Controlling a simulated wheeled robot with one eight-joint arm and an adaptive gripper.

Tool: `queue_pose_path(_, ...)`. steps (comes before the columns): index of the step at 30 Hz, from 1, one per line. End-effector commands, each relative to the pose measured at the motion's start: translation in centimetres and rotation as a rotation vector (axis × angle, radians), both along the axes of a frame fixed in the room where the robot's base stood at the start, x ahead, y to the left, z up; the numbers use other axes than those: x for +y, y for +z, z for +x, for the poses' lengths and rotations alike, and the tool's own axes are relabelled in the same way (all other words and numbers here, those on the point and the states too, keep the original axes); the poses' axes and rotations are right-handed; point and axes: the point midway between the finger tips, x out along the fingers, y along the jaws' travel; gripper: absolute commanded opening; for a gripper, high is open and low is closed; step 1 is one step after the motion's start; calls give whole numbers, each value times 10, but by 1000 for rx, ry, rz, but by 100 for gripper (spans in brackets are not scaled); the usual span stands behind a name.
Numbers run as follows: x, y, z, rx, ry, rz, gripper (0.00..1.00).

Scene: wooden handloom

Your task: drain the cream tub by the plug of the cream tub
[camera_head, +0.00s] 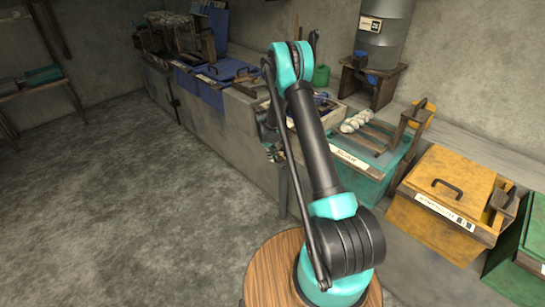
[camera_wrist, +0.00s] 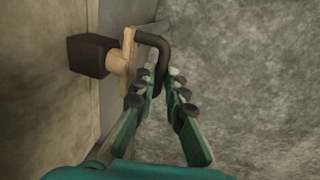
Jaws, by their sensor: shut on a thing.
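In the wrist view a tan plug (camera_wrist: 121,60) sits at a dark square block (camera_wrist: 88,55) on the grey wall at the left. A dark bent handle (camera_wrist: 153,40) runs from the plug toward the camera. My gripper (camera_wrist: 164,84) is shut on the end of this handle, with a finger on each side. In the head view my gripper is mostly hidden by my arm, at the front of the counter. The cream tub cannot be made out clearly; my arm covers much of the counter there.
Along the counter stand blue tubs (camera_head: 228,70), a teal tub (camera_head: 372,178) with a pale twisted bundle (camera_head: 361,121) on top, and a yellow tub (camera_head: 440,193). A grey drum (camera_head: 386,32) stands behind. The grey floor (camera_head: 110,190) at the left is clear.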

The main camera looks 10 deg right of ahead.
Motion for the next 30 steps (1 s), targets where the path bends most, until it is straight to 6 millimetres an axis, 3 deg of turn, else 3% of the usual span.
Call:
queue_pose_path(6, 1, 0, -1, 0, 1, 0, 0)
queue_pose_path(13, 22, 0, -16, 0, 2, 0, 0)
queue_pose_path(20, 22, 0, -16, 0, 0, 0, 0)
queue_pose_path(21, 22, 0, -16, 0, 0, 0, 14)
queue_pose_path(25, 22, 0, -16, 0, 0, 0, 30)
queue_pose_path(30, 22, 0, -16, 0, 0, 0, 33)
